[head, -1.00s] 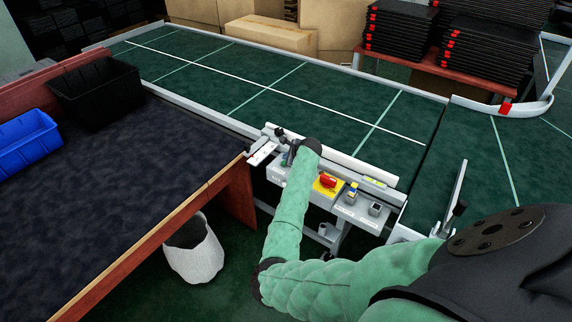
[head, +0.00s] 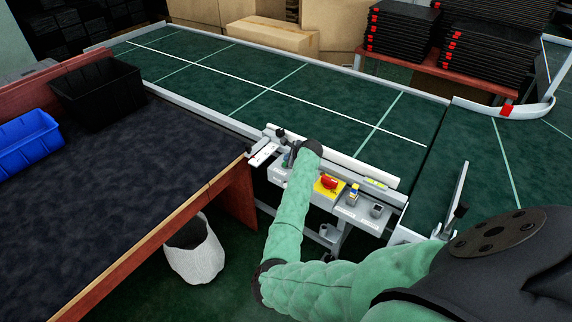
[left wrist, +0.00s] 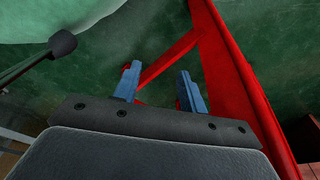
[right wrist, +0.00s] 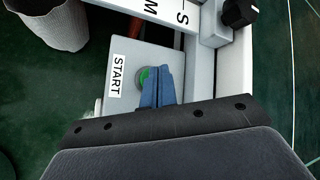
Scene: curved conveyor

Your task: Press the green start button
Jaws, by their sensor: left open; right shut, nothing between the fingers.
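The green start button (right wrist: 143,78) sits on a light grey control box (right wrist: 130,52) beside a START label (right wrist: 117,76) in the right wrist view. My right gripper (right wrist: 158,72) is shut and empty, with its blue fingertips over the right part of the button. I cannot tell whether they touch it. In the head view my right gripper (head: 288,158) is at the left end of the control panel, mostly hidden by its own wrist, and the button is hidden there. My left gripper (left wrist: 158,80) is open and empty, near red bars in the left wrist view.
A red switch on a yellow plate (head: 329,185) and smaller controls are right of the gripper. The green conveyor (head: 270,85) lies behind. A dark table (head: 90,190) holds a blue bin (head: 27,143) and a black bin (head: 98,92). A white waste bin (head: 194,255) stands below.

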